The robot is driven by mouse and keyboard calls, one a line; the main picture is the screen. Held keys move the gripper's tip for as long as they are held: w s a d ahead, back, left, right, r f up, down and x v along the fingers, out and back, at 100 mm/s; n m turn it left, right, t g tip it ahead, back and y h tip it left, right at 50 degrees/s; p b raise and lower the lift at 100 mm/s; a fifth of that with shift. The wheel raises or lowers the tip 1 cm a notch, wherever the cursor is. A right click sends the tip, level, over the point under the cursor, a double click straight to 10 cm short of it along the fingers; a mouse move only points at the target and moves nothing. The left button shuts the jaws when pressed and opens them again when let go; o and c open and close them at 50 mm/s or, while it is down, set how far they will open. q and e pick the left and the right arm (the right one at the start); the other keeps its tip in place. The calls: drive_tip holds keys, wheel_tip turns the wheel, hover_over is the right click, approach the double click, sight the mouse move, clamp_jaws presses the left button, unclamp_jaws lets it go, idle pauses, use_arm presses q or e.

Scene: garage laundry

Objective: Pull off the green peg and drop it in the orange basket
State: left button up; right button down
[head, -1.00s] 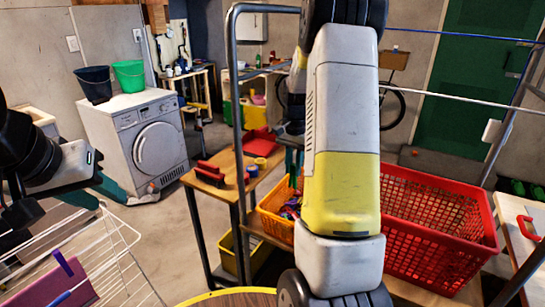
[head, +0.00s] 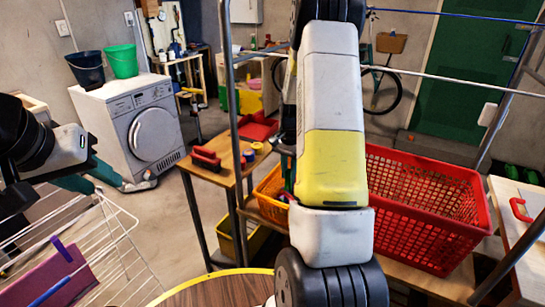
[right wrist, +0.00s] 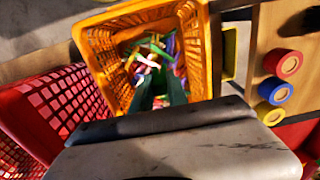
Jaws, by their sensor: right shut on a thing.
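The orange basket (head: 268,190) sits on a low wooden bench, partly hidden behind my right arm, and holds many coloured pegs. In the right wrist view the basket (right wrist: 105,50) lies right under my right gripper (right wrist: 160,88), whose dark green fingers point into its opening, over the pegs. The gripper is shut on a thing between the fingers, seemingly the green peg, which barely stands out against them. In the head view my right gripper (head: 288,172) is mostly hidden by its own arm. My left gripper (head: 80,183) is at the far left, by the white drying rack; its jaw gap is unclear.
A large red basket (head: 425,205) stands right beside the orange one. A wooden table (head: 232,165) with a red tool and tape rolls is to its left. A metal post (head: 230,110) rises close by. A white drying rack (head: 120,240) with purple cloth is front left.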

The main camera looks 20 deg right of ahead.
sight(288, 179)
drive_tip(key=shift+f, duration=2.25)
drive_tip(key=c, duration=1.2)
unclamp_jaws()
drive_tip(key=shift+c, duration=0.2)
